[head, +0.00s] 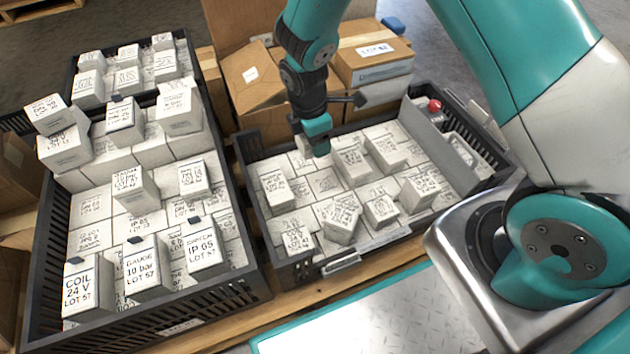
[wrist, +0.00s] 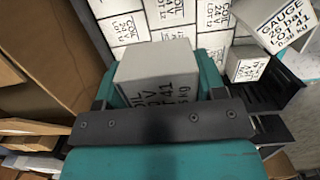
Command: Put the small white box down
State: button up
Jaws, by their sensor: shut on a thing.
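My gripper (head: 317,137) points down over the back part of the right crate (head: 276,269). In the wrist view my gripper (wrist: 158,100) is shut on a small white box (wrist: 158,62), with a teal finger on either side. The box's printed face reads something like coil, 24 V, lot 41, and the dark gripper bar partly covers it. In the head view the held box is mostly hidden by my gripper, so I cannot tell whether it touches the boxes below.
The right crate holds a layer of white boxes with several loose ones (head: 341,218) on top. The left crate (head: 247,288) is stacked higher. Cardboard boxes (head: 372,62) stand behind. A grey divider (head: 428,135) and a red knob (head: 434,105) are at the right.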

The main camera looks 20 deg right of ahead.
aim_at(316, 180)
notch_tip(316, 180, down, 13)
jog(key=b, duration=0.6)
jog(key=shift+f, duration=0.15)
jog(key=shift+f, duration=0.2)
jog(key=o, duration=1.1)
jog(key=shift+r, duration=0.15)
